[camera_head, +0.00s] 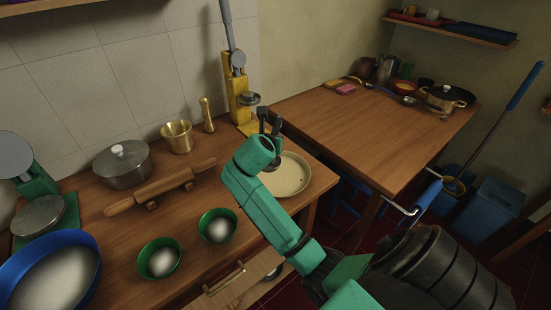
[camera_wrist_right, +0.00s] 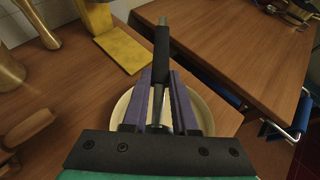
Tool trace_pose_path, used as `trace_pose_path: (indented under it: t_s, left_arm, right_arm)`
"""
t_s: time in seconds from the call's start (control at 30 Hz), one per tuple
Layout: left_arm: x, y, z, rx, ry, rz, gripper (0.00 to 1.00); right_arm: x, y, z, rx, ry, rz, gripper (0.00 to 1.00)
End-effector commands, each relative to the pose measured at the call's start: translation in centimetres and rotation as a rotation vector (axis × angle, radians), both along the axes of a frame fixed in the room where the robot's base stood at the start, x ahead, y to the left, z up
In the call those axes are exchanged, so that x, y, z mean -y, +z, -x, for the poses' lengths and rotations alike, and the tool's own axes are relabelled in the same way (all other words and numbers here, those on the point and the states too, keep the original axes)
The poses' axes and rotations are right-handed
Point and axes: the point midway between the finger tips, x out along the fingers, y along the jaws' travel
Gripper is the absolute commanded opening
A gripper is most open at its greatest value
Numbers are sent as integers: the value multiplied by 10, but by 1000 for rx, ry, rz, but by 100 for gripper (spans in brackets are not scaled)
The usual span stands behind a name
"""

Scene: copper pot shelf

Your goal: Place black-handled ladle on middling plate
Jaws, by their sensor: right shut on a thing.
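The black-handled ladle (camera_wrist_right: 161,58) is in my right gripper, which also shows in the head view (camera_head: 270,122). In the right wrist view, the purple fingers (camera_wrist_right: 160,98) are shut on its metal shaft, and the black handle points up and away. My right gripper is above the plate's far left side. Whether the ladle touches the plate cannot be told. My left gripper is out of view.
A yellow stand (camera_head: 240,98) rises close behind my right gripper. A brass mortar (camera_head: 177,137), a lidded pot (camera_head: 122,165), a rolling pin (camera_head: 160,190) and green bowls (camera_head: 160,258) occupy the counter. A second wooden table (camera_head: 370,125) stands to the right, with its front part clear.

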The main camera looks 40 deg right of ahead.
Motion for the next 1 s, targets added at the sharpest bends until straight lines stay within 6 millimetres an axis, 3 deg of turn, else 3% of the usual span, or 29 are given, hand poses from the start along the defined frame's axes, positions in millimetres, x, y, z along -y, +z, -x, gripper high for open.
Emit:
trace_pose_path:
  t_s: [0.03,0.1,0.4,0.77,0.8,0.87,1.0]
  left_arm:
    - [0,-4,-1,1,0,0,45]
    - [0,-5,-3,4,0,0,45]
    - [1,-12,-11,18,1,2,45]
    - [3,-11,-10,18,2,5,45]
    - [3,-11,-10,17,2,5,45]
    - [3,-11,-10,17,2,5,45]
    - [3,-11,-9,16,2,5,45]
  right_arm:
    - [0,-19,1,-6,0,-2,0]
    - [0,-35,0,-3,1,0,0]
    - [0,-87,0,-1,1,-1,0]
    - [0,-92,0,1,2,1,0]
    - [0,-93,0,1,2,1,30]
    - [-1,-93,0,1,2,0,53]
    - [0,-93,0,1,2,-1,56]
